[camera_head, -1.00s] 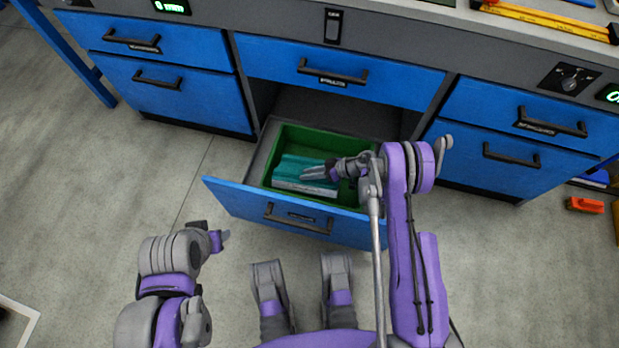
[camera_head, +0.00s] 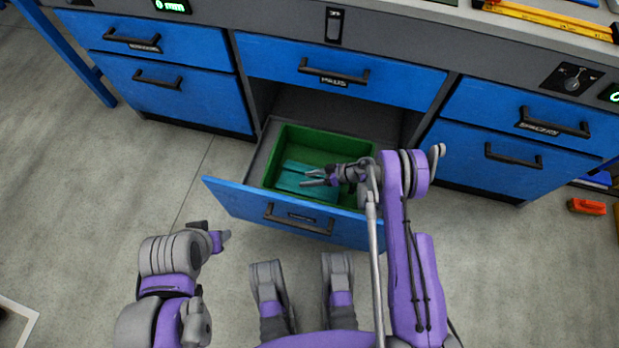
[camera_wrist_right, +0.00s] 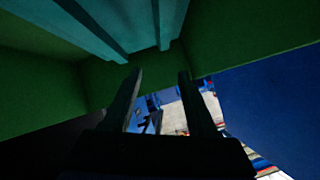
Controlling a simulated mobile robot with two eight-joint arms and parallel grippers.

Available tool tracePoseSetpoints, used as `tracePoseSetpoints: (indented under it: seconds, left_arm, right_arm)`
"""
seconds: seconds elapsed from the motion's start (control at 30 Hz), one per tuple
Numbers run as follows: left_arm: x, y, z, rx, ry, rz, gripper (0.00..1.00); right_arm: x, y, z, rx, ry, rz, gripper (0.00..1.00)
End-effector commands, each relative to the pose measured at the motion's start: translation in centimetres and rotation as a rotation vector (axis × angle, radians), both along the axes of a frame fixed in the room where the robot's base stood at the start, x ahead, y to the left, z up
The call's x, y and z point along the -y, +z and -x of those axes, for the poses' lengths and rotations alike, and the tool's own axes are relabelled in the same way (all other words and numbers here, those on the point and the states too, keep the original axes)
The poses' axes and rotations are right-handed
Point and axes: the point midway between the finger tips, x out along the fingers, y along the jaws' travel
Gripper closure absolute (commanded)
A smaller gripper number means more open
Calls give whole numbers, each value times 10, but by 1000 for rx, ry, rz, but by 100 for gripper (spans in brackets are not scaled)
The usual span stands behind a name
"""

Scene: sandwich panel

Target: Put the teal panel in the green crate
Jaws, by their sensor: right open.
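The teal panel (camera_head: 305,180) lies inside the green crate (camera_head: 325,139), against its front-left part. The crate sits in the open lower drawer (camera_head: 268,215). My right gripper (camera_head: 312,178) is open and reaches in over the crate's right side, with its fingertips at the panel's right part. In the right wrist view the two fingers (camera_wrist_right: 158,75) are apart with nothing between them, and the teal panel (camera_wrist_right: 110,25) shows above them next to the green crate wall (camera_wrist_right: 245,30). My left gripper (camera_head: 222,237) is away from the drawer at the lower left; its jaw state is unclear.
Closed blue drawers flank the open one on the left (camera_head: 165,90) and right (camera_head: 510,150). The worktop (camera_head: 540,20) with a yellow tool runs along the back. An orange block (camera_head: 587,206) lies at the far right. The floor in front is clear.

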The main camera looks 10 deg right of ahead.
Motion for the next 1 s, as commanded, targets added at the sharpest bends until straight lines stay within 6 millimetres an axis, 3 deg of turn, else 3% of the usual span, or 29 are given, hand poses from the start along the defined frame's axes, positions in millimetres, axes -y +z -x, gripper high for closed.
tracePoseSetpoints:
  seconds: [0.13, 0.27, 0.7, 1.0]
  left_arm:
    - [0, 0, 0, 0, 0, 0, 50]
    - [0, 3, 1, -1, 0, 0, 50]
    - [0, 21, 4, 0, 0, 0, 50]
    - [0, 23, 4, 0, 0, 0, 50]
  right_arm:
    - [0, 3, 0, 0, 0, 0, 42]
    - [13, 11, 3, -1, -2, 0, 42]
    - [86, 57, 22, 0, -2, 1, 42]
    - [100, 64, 26, 0, 0, 0, 42]
